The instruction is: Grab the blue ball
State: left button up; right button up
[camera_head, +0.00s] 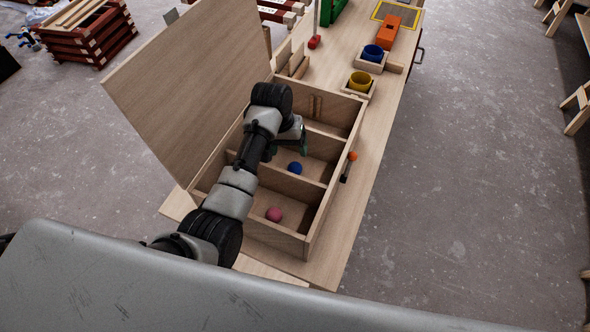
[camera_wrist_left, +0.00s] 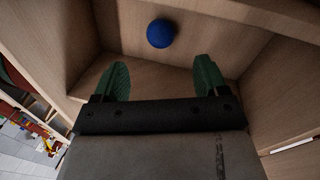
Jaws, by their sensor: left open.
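The blue ball (camera_head: 295,168) rests in the middle compartment of an open wooden box (camera_head: 318,215). It also shows in the left wrist view (camera_wrist_left: 161,33), beyond the gap between my fingertips and apart from them. My left gripper (camera_head: 302,143) is above that middle compartment, close to the ball, and partly hidden by its own wrist. In the left wrist view its two green fingers (camera_wrist_left: 161,78) are spread with nothing between them. My right gripper is not in view.
A pink ball (camera_head: 274,214) lies in the near compartment. The raised lid (camera_head: 185,85) stands at the left, and divider walls border the ball's compartment. An orange-ended tool (camera_head: 351,161) lies beside the box.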

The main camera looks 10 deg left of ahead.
aim_at(293, 165)
pick_arm(q)
jog(key=f, duration=0.3)
jog(key=d+f, duration=0.1)
jog(key=f, duration=0.4)
jog(key=shift+d+f+p, duration=0.25)
jog(key=shift+f+p, duration=0.05)
jog(key=shift+p, duration=0.05)
jog(key=shift+s, duration=0.1)
jog(key=shift+c, duration=0.3)
jog(key=c, duration=0.9)
